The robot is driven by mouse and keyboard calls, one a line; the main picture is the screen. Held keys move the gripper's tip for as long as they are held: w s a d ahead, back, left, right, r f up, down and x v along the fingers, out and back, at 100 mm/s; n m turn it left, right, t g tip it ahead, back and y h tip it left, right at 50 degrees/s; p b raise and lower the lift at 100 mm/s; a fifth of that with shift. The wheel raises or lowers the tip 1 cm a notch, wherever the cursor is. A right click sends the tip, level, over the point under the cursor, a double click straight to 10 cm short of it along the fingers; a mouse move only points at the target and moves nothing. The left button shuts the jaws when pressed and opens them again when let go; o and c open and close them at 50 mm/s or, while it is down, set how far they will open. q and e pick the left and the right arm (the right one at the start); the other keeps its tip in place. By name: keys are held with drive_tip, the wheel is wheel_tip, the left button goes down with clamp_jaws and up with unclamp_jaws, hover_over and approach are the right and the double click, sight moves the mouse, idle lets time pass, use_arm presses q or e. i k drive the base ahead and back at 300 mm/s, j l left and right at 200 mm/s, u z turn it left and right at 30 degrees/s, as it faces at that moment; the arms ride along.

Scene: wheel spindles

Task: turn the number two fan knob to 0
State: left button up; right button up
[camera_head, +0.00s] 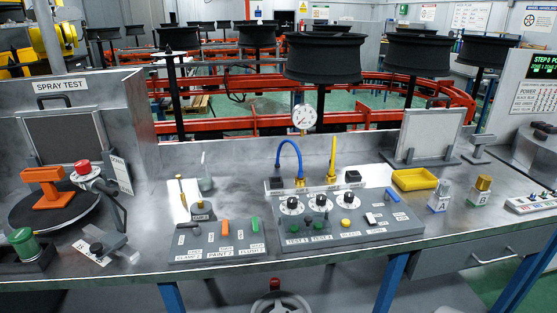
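No knob can be read as the number two fan knob, as the labels are too small. The grey control panel (385,233) on the bench has three black knobs on white round dials in a row: the left knob (292,204), the middle knob (321,201) and the right knob (350,198). Their pointer settings are too small to read. Another dark knob (97,249) sits on a white plate at the left front. A black knob-like part (543,127) tops the grey box at the right edge. Neither of my grippers shows.
A spray test stand with an orange piece (46,188) is at left. Blue (290,146) and yellow (332,155) hoses and a gauge (304,117) rise behind the panel. A yellow tray (414,179) and bottles stand right.

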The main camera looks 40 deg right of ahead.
sight(349, 196)
drive_tip(key=z, duration=1.8)
